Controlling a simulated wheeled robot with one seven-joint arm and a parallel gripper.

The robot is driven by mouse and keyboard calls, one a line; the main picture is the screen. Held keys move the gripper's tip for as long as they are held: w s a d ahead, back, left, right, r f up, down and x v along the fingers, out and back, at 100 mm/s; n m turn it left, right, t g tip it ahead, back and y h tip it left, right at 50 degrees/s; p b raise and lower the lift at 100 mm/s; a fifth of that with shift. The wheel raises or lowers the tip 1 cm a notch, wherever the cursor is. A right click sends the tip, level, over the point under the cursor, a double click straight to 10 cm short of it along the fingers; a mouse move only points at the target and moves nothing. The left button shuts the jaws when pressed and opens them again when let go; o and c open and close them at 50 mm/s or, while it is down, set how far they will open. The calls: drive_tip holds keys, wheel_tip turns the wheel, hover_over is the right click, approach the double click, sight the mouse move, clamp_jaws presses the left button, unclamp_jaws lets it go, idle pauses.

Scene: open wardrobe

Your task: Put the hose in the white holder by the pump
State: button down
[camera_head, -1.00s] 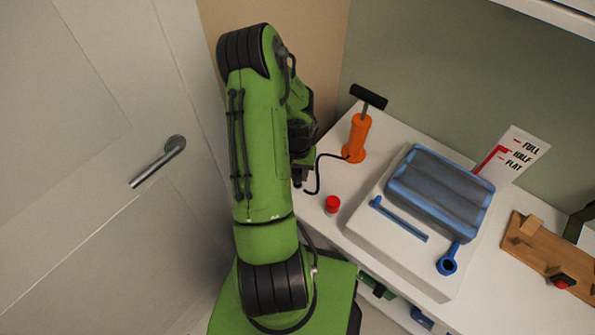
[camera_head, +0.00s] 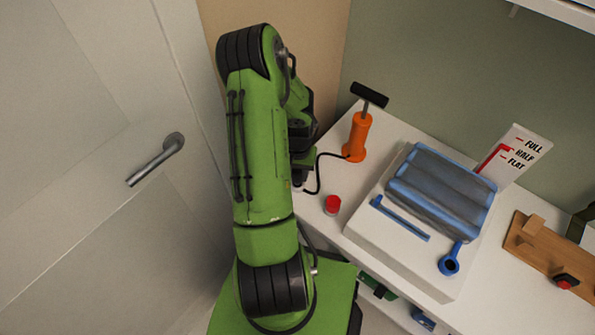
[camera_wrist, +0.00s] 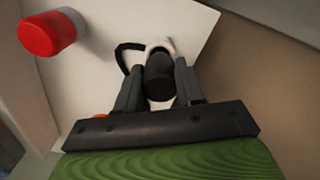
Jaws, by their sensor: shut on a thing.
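The orange pump (camera_head: 357,138) with a black T-handle stands upright at the back left of the white worktop. Its black hose (camera_head: 318,174) runs from the base in a loop toward my gripper and shows in the wrist view (camera_wrist: 122,58). In the wrist view my gripper (camera_wrist: 160,84) is shut on the hose's thick black end (camera_wrist: 159,82). The white holder (camera_wrist: 160,43) shows just behind that end, partly hidden by it. I cannot tell whether the end is inside the holder or only in front of it. In the head view my arm hides the holder and most of the gripper.
A red-topped button (camera_head: 332,204) is near the worktop's left edge. To the right are a raised white base (camera_head: 385,242), a grey-blue cushion (camera_head: 440,190), a blue bar (camera_head: 400,218) and a gauge sign (camera_head: 510,158). A wall and door (camera_head: 90,120) are close on the left.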

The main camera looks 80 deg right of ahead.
sight(297, 170)
drive_tip(key=shift+f+b, duration=1)
drive_tip(key=shift+f, duration=0.1)
drive_tip(key=c, duration=0.6)
unclamp_jaws()
wheel_tip(297, 170, up, 16)
drive_tip(key=p, duration=0.3)
drive_tip(key=shift+f+p, duration=0.1)
drive_tip(key=shift+p, duration=0.3)
